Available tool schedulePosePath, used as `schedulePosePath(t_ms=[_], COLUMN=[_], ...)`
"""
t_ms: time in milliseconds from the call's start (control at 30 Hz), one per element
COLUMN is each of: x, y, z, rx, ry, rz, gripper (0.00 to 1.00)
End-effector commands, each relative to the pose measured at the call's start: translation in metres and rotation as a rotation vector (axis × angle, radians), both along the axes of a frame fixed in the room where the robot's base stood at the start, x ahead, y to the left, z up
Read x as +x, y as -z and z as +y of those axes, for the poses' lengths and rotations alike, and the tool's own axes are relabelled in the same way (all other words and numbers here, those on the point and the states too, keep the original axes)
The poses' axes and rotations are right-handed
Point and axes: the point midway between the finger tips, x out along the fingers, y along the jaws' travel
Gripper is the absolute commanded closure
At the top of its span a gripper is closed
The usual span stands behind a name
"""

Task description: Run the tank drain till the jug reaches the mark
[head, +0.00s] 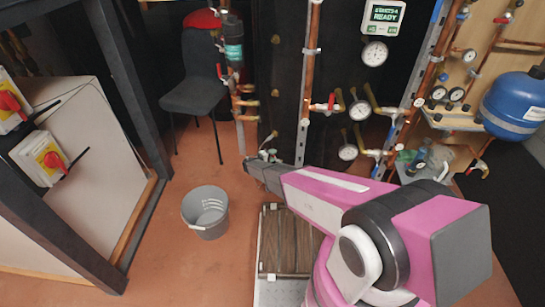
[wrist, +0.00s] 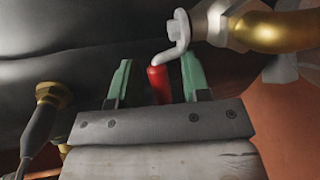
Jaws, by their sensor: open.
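My gripper (wrist: 156,62) is open, its two green fingers standing either side of a red valve handle (wrist: 158,86) with a gap on both sides. The handle hangs from a bent silver lever (wrist: 178,36) on a valve with a brass pipe (wrist: 272,31). In the head view my gripper (head: 247,164) is low by the dark tank (head: 278,75); the handle is hard to make out there. A grey bucket-like jug (head: 205,211) with pale marks inside stands on the floor to the left of my gripper. Its water level cannot be told.
A slatted brown panel (head: 285,240) lies on the floor below my arm. Copper pipes (head: 310,80) with gauges and valves rise behind. A black chair (head: 200,90) stands at the back left. A blue vessel (head: 515,103) is at right. Floor around the bucket is clear.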

Motion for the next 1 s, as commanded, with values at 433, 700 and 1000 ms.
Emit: schedulePosePath(t_ms=[433, 700, 1000], x=[-0.001, -0.007, -0.015], y=[0.000, -0.001, -0.001], z=[0.000, 0.001, 0.003], rx=[-0.001, -0.002, -0.003], ry=[-0.007, -0.111, -0.324], rz=[0.000, 0.002, 0.003], gripper=[1.00, 1.00, 1.00])
